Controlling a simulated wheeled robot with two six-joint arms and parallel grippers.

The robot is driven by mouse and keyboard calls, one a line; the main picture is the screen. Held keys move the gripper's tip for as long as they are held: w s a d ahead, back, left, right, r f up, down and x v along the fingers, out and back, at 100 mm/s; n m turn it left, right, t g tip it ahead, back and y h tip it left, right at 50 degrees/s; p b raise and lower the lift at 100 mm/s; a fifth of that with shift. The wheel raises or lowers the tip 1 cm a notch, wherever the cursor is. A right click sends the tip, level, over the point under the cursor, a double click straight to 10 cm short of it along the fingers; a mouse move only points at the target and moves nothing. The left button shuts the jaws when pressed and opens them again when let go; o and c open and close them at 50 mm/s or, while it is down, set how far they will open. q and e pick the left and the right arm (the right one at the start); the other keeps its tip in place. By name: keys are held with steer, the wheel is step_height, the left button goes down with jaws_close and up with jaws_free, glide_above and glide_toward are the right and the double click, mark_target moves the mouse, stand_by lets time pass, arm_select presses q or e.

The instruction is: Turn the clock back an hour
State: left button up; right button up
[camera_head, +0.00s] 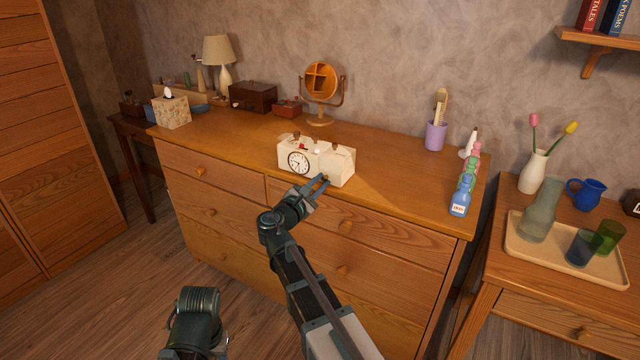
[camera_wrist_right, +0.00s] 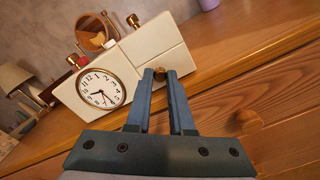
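The clock (camera_head: 299,162) is a round white face with black numerals and a brass rim on the left front of a cream box (camera_head: 340,166) on the dresser. It also shows in the wrist view (camera_wrist_right: 99,88); one hand points left and one to the lower right, but I cannot read the exact time. Brass knobs and a red button sit on top. A small brass knob (camera_wrist_right: 160,74) is low on the box's right front. My right gripper (camera_head: 324,182) has its fingertips on either side of this knob; I cannot tell if they grip it. My left gripper is out of view.
The dresser top (camera_head: 390,190) is clear around the box. A round mirror (camera_head: 320,82) and wooden boxes stand behind, a tissue box (camera_head: 172,110) at left. A purple cup (camera_head: 435,136) and several bottles (camera_head: 460,197) stand at right. A tray (camera_head: 560,262) with glasses is beyond.

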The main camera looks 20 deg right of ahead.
steer(key=o, duration=0.5)
steer(key=shift+c, duration=0.2)
steer(key=v, duration=1.3)
steer(key=shift+s+a, duration=0.3)
